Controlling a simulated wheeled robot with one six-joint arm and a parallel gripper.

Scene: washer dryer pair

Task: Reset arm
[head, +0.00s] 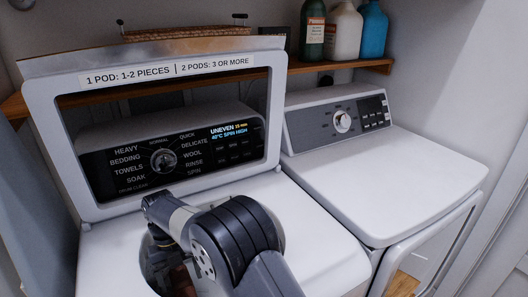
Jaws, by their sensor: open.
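My arm reaches up from the bottom of the head view over the white top-loading washer (320,262). My gripper (157,234) is at the arm's far end, over the left part of the washer's round opening (150,265). It is open; its fingers are small and dark here, and I see nothing held between them. The washer's lid (52,150) stands raised behind the opening, with a label strip (170,71) across its top. The arm hides much of the opening, and what is inside is too dark to make out.
A dryer (395,185) with its top clear stands close on the right; its front door appears open. Behind, a wooden shelf (340,66) holds a green bottle (312,35), a white bottle (344,35), a blue bottle (373,35) and a woven basket (185,32). Walls close in both sides.

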